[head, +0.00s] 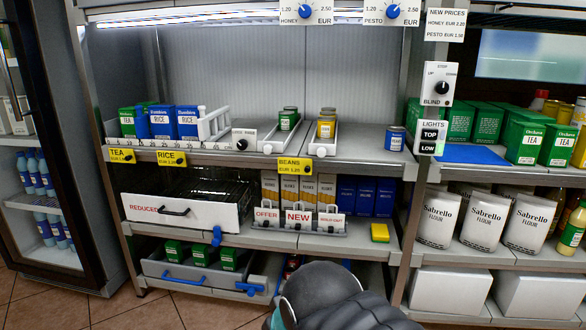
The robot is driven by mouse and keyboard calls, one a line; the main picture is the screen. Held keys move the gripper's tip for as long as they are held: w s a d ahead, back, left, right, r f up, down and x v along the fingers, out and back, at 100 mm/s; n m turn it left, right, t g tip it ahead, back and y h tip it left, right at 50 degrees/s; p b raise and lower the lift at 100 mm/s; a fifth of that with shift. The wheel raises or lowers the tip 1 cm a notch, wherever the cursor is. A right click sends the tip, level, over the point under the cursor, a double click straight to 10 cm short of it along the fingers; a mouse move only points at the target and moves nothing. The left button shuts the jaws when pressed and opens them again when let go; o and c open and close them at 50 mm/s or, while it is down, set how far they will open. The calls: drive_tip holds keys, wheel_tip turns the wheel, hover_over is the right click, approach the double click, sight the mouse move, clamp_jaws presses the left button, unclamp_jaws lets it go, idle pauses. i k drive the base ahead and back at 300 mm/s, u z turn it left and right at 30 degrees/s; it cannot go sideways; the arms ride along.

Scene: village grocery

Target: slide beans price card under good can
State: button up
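The yellow BEANS price card (293,166) hangs on the front edge of the middle shelf, reading EUR 1.20. Above it on that shelf, green cans (287,121) and yellow cans (326,127) stand in white-sided lanes. A single blue can (395,138) stands to the right, apart from the lanes. I cannot tell from this view which can is the good one; dents and labels are too small to read. My dark rounded arm part shows at the bottom middle, but my gripper's fingers are not in view.
TEA (122,155) and RICE (171,158) cards sit on the same edge to the left. Below are a REDUCED drawer (185,213) and OFFER and NEW bins. A yellow sponge-like block (380,232) lies on the lower shelf. Bare shelf shows around the blue can.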

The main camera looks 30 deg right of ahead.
sight(286, 165)
drive_tip(key=z, duration=0.15)
drive_tip(key=k, duration=0.4)
drive_tip(key=u, duration=0.7)
drive_tip(key=i, duration=0.95)
drive_tip(key=z, duration=2.25)
